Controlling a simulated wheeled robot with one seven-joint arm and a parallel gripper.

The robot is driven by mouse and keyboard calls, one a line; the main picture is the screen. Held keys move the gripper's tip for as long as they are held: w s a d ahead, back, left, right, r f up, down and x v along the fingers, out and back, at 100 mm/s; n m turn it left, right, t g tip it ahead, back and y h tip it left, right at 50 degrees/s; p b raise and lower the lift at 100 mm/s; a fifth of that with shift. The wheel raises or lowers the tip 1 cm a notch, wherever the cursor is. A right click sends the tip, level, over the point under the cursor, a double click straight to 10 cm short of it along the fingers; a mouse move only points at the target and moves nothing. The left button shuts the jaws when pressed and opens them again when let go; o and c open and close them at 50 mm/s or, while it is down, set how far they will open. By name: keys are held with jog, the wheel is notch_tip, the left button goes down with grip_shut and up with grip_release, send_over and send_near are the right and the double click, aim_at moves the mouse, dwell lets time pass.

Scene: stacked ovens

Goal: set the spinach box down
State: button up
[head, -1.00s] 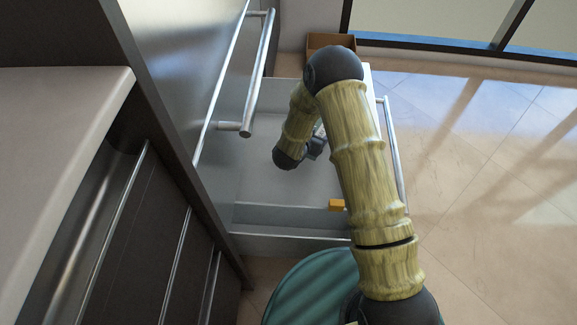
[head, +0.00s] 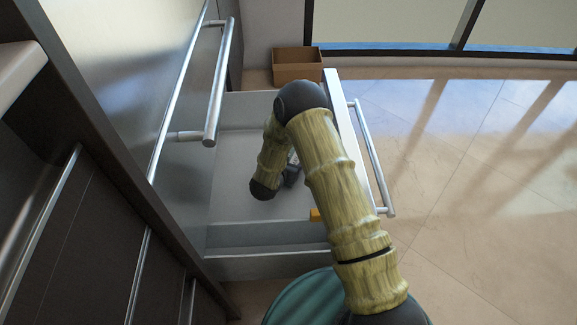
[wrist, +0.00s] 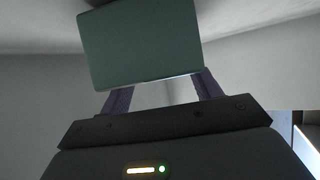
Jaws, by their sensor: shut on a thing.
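The spinach box (wrist: 143,45) is a dark green box with a flat face towards the wrist camera. It sits between the fingers of my gripper (wrist: 163,88), which is shut on it. In the head view my gripper (head: 292,174) is inside the open drawer (head: 230,180), low and mostly hidden behind my arm. The box cannot be made out clearly in the head view. Whether its underside touches the drawer floor cannot be told.
A small orange-yellow block (head: 315,214) lies near the drawer's front side, partly behind my arm. The drawer handle (head: 372,160) runs along its right. A tall door handle (head: 217,85) overhangs the left. A brown open carton (head: 297,68) stands behind. Floor is clear at right.

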jog(key=shift+f, duration=0.4)
jog(key=o, duration=1.5)
jog(key=shift+o, duration=0.2)
jog(key=shift+r, duration=0.1)
jog(key=shift+s+a+r, duration=0.1)
jog(key=shift+s+r, duration=0.1)
jog(key=p+v, duration=0.6)
jog(key=v, duration=0.5)
jog(key=shift+s, duration=0.25)
jog(key=shift+a, duration=0.1)
